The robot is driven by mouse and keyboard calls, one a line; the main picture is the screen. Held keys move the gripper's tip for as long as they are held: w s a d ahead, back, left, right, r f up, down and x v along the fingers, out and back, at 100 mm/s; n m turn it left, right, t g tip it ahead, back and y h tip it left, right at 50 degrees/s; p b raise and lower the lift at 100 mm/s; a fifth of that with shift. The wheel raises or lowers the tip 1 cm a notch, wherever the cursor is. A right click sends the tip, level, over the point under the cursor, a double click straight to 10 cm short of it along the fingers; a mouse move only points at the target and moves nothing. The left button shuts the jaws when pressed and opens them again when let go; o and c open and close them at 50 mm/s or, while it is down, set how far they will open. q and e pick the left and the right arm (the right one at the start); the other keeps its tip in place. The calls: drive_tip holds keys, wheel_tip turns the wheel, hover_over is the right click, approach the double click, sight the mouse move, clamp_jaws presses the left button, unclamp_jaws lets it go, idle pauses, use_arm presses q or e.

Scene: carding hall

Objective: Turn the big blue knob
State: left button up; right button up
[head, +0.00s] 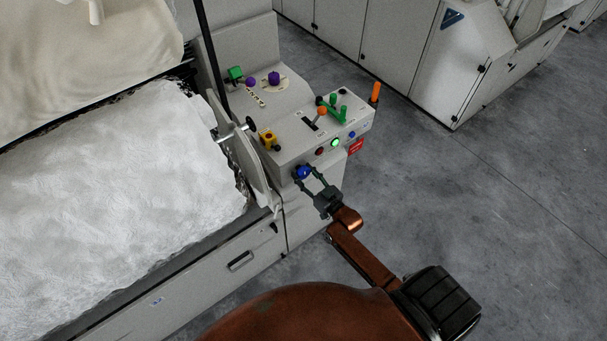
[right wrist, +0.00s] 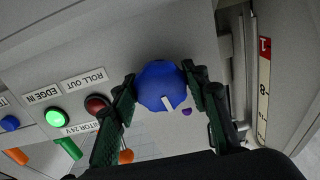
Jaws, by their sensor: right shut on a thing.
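The big blue knob (head: 303,172) is on the front face of the grey control box (head: 290,150), near its lower left. My right gripper (head: 308,176) reaches it from the front right, with a finger on either side of it. In the right wrist view the blue knob (right wrist: 161,84) sits between the two dark fingertips, and the right gripper (right wrist: 160,88) is shut on it. A white pointer mark shows on the knob's lower edge, slanted a little. My left gripper is not in view.
Beside the knob are a lit green button (right wrist: 54,117) and a dark red button (right wrist: 96,104). The box top carries an orange-knobbed lever (head: 322,111), a green handle (head: 338,110) and a yellow switch (head: 268,138). White fibre (head: 110,200) lies left. Floor at right is clear.

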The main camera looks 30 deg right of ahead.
drive_tip(key=shift+r+m+p, duration=0.15)
drive_tip(key=shift+m+p, duration=0.45)
drive_tip(key=shift+m, duration=0.8)
drive_tip(key=o, duration=1.2)
drive_tip(key=shift+c, duration=0.2)
drive_tip(key=s, duration=1.2)
drive_tip(key=shift+d, duration=0.4)
